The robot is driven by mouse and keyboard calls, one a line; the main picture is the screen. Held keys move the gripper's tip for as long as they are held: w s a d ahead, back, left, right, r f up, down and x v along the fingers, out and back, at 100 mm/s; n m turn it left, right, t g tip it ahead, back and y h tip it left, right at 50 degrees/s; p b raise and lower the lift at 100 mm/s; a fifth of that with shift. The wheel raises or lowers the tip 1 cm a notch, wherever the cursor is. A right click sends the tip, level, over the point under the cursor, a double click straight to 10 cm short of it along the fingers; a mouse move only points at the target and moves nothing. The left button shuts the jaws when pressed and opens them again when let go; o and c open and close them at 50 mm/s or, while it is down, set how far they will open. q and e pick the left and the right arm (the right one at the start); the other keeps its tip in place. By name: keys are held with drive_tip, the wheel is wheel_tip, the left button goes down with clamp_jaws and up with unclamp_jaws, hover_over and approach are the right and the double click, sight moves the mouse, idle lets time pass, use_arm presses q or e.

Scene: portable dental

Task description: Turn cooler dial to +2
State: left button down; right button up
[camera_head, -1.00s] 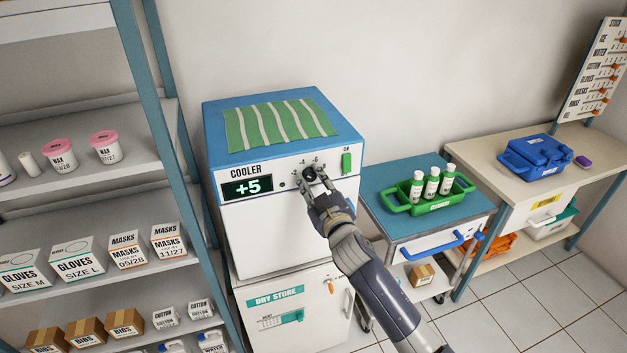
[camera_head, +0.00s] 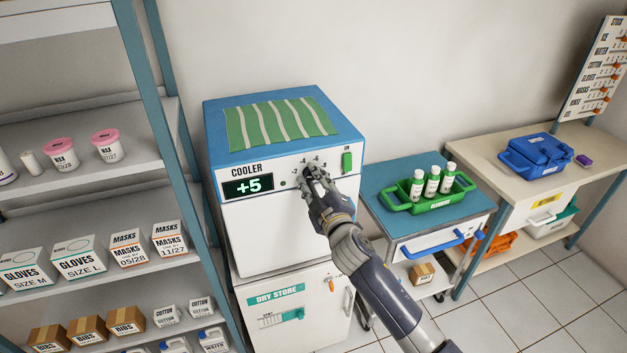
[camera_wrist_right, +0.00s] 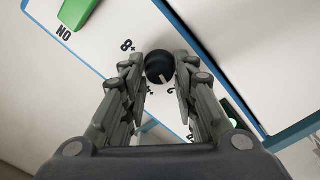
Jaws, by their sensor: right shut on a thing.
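The cooler (camera_head: 280,220) is a white box with a blue top, and its green display (camera_head: 248,186) reads +5. Its black dial (camera_wrist_right: 159,67) shows in the right wrist view between my fingertips, with a pale pointer mark on it and printed numbers around it. My right gripper (camera_head: 313,176) is at the dial on the cooler's front panel, shut on it; in the right wrist view its two fingers (camera_wrist_right: 160,75) flank the dial. In the head view the fingers mostly hide the dial. My left gripper is not in view.
A green switch (camera_head: 347,162) sits right of the dial. A striped green cloth (camera_head: 280,122) lies on the cooler's top. A trolley (camera_head: 400,172) with a green bottle carrier (camera_head: 402,205) stands at right. A shelf with boxes (camera_head: 128,250) stands at left.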

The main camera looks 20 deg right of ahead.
drive_tip(key=o, duration=1)
drive_tip(key=shift+o, duration=0.2)
drive_tip(key=s, duration=1.2)
drive_tip(key=shift+d, duration=0.2)
